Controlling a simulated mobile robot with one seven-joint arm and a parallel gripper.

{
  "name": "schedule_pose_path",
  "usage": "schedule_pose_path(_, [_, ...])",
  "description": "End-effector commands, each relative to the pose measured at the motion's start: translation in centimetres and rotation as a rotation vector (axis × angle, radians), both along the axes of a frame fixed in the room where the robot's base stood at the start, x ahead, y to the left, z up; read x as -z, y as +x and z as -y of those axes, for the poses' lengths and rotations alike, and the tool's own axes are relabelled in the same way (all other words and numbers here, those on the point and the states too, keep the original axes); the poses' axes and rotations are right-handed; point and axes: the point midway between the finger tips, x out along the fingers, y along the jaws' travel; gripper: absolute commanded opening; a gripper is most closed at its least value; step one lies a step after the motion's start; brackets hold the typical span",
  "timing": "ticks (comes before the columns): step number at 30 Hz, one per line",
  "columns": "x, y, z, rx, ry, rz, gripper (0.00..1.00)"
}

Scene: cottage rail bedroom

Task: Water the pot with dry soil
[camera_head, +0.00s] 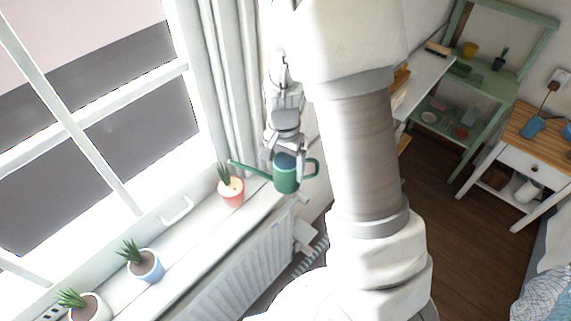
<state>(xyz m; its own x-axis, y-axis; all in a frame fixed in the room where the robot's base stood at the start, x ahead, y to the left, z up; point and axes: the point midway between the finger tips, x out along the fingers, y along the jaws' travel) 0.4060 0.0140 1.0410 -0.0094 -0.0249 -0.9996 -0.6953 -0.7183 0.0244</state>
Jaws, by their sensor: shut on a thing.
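A green watering can (287,182) hangs from my gripper (284,158), which is shut on it. Its long spout (250,169) points left, with the tip by the leaves of the plant in the red pot (232,198). The can looks roughly upright. I cannot see water. The red pot stands on the windowsill; its visible soil looks pale. A blue pot (150,272) and a white pot (92,311) with spiky plants stand farther along the sill, toward the lower left. The fingertips are small and partly hidden.
The white windowsill (190,238) runs along the window, with a handle (177,211) beside it and a radiator (236,270) below. A curtain (232,90) hangs behind the red pot. A green shelf (480,82) and a wooden-topped nightstand (519,150) stand at right.

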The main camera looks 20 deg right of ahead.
Motion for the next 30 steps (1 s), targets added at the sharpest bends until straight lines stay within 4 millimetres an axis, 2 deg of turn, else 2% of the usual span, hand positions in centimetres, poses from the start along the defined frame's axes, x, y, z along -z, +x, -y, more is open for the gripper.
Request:
schedule_pose_path(3, [1.5, 0.0, 0.1, -0.003, -0.015, -0.003, 0.0])
schedule_pose_path(9, [3.1, 0.0, 0.1, -0.002, -0.035, -0.005, 0.0])
schedule_pose_path(18, [4.0, 0.0, 0.2, -0.003, -0.083, -0.015, 0.0])
schedule_pose_path(30, [4.1, 0.0, 0.2, -0.003, -0.086, -0.015, 0.0])
